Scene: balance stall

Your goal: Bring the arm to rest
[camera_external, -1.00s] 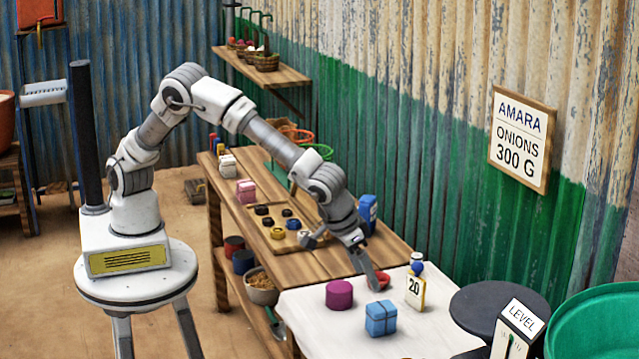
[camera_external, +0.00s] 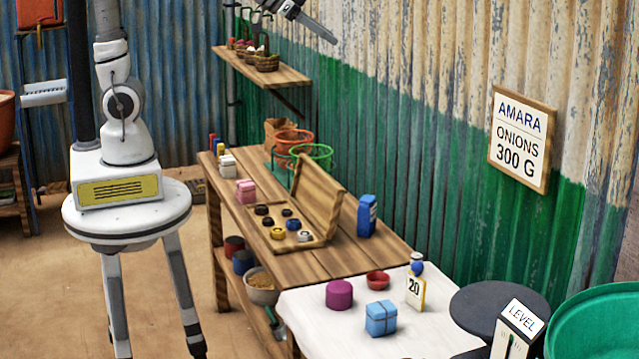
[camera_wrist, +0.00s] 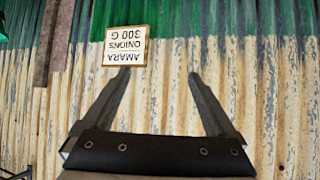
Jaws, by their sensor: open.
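My gripper (camera_external: 318,30) is raised high at the top of the external view, in front of the corrugated wall and well above the table. In the wrist view my gripper (camera_wrist: 158,75) shows two fingers spread wide apart with nothing between them. Beyond the fingers is only the corrugated wall (camera_wrist: 175,75), with the Amara onions sign (camera_wrist: 126,46) appearing upside down. Most of my upper arm is out of the external view. My base stands at the left.
The wooden table (camera_external: 300,262) holds a weight box (camera_external: 318,238), a blue packet (camera_external: 367,216) and a pink block (camera_external: 246,191). On the white cloth (camera_external: 310,312) are a magenta cylinder (camera_external: 339,294), a blue parcel (camera_external: 381,318) and a red bowl (camera_external: 378,280). A shelf (camera_external: 285,75) with baskets is near my gripper.

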